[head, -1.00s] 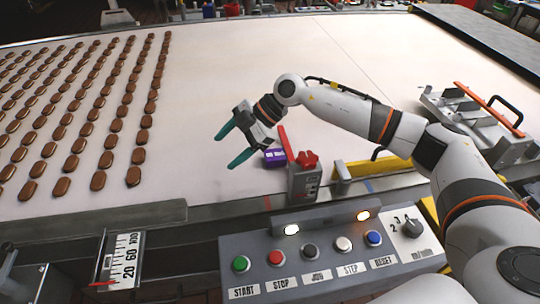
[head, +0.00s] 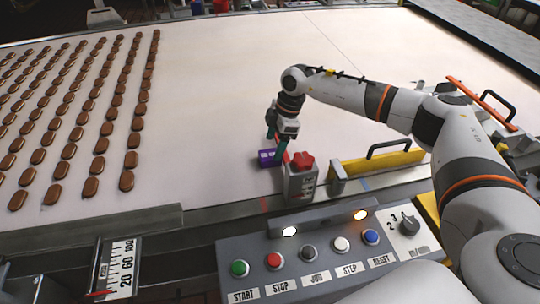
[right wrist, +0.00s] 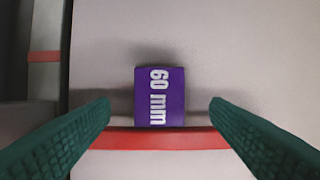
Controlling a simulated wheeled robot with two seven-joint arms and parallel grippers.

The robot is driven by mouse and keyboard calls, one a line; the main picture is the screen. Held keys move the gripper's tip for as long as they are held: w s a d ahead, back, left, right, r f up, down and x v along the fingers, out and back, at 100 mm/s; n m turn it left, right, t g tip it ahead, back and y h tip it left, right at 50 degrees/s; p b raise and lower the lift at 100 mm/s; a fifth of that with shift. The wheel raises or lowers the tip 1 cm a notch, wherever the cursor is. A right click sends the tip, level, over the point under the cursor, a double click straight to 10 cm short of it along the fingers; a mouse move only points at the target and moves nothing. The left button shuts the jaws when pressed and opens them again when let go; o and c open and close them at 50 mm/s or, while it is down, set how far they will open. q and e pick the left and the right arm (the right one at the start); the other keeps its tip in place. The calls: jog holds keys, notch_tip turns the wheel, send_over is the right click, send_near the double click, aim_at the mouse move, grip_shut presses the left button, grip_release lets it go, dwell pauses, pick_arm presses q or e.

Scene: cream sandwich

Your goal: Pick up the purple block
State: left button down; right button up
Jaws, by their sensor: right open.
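The purple block (head: 267,158) lies on the pale belt near its front edge, beside a small grey box with a red knob. In the right wrist view the block (right wrist: 159,85) shows its top face with "60 mm" on it. My right gripper (head: 276,145) points down at the block with its green fingers apart. In the right wrist view the open fingers (right wrist: 160,108) stand to the left and right of the block, with a gap on both sides. The gripper is empty. My left gripper is out of view.
A grey box with a red knob (head: 302,162) stands right next to the block. A red strip (right wrist: 160,138) runs just below the block in the right wrist view. A yellow bar with a black handle (head: 378,164) lies to the right. Several rows of brown biscuits (head: 100,145) cover the belt's left.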

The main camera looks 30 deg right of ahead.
aim_at(271, 154)
jog(key=p+x, duration=0.1)
jog(key=x, duration=0.3)
jog(key=c, duration=1.2)
